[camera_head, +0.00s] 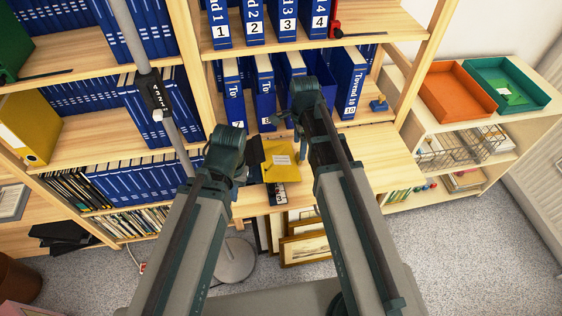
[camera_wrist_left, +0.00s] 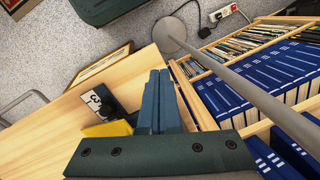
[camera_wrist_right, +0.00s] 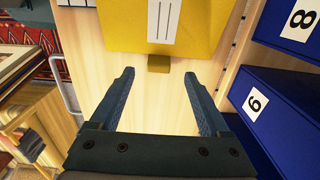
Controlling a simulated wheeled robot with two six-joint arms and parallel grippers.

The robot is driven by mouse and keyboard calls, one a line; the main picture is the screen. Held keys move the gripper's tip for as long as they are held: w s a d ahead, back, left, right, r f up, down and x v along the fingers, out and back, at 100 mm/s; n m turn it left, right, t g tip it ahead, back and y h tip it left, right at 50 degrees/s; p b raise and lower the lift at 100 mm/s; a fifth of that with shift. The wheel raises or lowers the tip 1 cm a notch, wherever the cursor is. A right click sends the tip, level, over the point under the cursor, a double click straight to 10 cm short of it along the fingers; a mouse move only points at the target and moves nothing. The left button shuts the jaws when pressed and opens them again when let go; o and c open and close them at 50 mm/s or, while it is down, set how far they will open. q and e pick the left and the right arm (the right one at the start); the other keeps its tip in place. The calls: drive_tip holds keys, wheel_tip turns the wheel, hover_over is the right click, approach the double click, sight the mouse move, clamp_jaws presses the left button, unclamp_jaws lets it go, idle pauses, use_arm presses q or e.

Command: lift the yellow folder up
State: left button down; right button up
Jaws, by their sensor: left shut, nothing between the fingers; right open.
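The yellow folder (camera_head: 281,161), with a white label, is on the wooden desk surface below the blue binders, partly hidden by my arms. It fills the top of the right wrist view (camera_wrist_right: 200,28), and a small darker yellow tab (camera_wrist_right: 158,63) sticks out toward my fingers. My right gripper (camera_wrist_right: 158,84) is open and empty, its fingertips just short of the tab. In the head view it is above the folder (camera_head: 290,122). My left gripper (camera_wrist_left: 160,80) is shut and empty, left of the folder; a yellow corner (camera_wrist_left: 112,128) shows beside it.
Numbered blue binders (camera_head: 348,82) stand close behind the folder. A black item with white digits (camera_wrist_left: 98,103) lies near its edge. A grey pole (camera_head: 135,40) rises left of my left arm. Another yellow binder (camera_head: 32,130) stands far left. Orange (camera_head: 457,92) and green trays sit right.

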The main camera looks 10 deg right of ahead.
sight(281, 158)
use_arm(q)
wheel_tip(281, 158, down, 5)
drive_tip(key=b, duration=0.4)
use_arm(e)
wheel_tip(281, 158, down, 5)
drive_tip(key=shift+r, duration=0.1)
use_arm(q)
drive_tip(key=shift+r, duration=0.15)
use_arm(e)
clamp_jaws()
